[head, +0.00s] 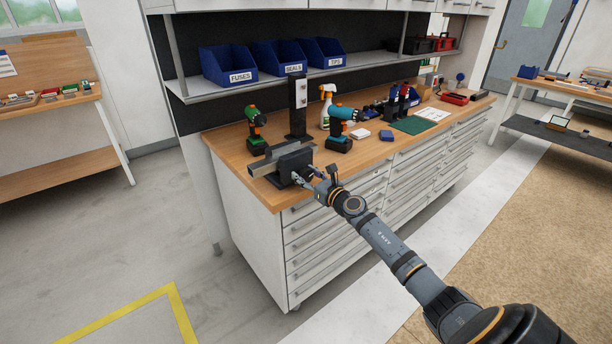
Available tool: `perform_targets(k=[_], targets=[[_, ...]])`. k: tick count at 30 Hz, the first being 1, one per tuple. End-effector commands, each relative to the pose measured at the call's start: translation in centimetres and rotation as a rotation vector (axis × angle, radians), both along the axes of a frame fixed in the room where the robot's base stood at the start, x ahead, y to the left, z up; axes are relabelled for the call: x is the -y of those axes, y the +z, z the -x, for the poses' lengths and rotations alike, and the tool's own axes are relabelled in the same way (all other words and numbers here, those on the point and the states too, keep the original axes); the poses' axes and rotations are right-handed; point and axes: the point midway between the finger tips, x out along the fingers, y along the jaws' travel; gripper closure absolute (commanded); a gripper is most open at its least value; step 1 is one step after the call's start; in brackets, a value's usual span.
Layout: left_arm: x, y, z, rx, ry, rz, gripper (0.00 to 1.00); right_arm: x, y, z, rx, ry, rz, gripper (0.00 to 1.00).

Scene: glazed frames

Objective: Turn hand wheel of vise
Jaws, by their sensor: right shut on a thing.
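The vise (291,162) is a dark block with grey metal jaws at the front left corner of the wooden workbench. My right arm reaches in from the lower right, and its gripper (306,177) is at the vise's front side. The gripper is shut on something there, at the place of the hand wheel. The hand wheel itself is mostly hidden by the fingers and too small to make out clearly. My left gripper is not in view.
A green drill (255,128) and a teal drill (341,130) stand behind the vise, near a dark post (298,108) and a spray bottle (327,104). Blue bins (228,66) sit on the shelf above. Drawers (330,235) fill the bench front. Floor before it is clear.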

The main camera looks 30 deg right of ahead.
Motion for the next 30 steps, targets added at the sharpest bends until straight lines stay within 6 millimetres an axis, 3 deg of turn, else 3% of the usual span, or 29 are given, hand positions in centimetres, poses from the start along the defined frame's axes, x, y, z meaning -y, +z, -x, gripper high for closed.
perform_targets(k=[14, 30], targets=[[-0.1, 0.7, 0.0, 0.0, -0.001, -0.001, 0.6, 0.1, 0.1, 0.0, -0.011, 0.0, -0.144, 0.8], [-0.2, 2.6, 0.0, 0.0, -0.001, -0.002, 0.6, 0.3, 0.1, 0.0, -0.05, -0.001, -0.642, 0.8]])
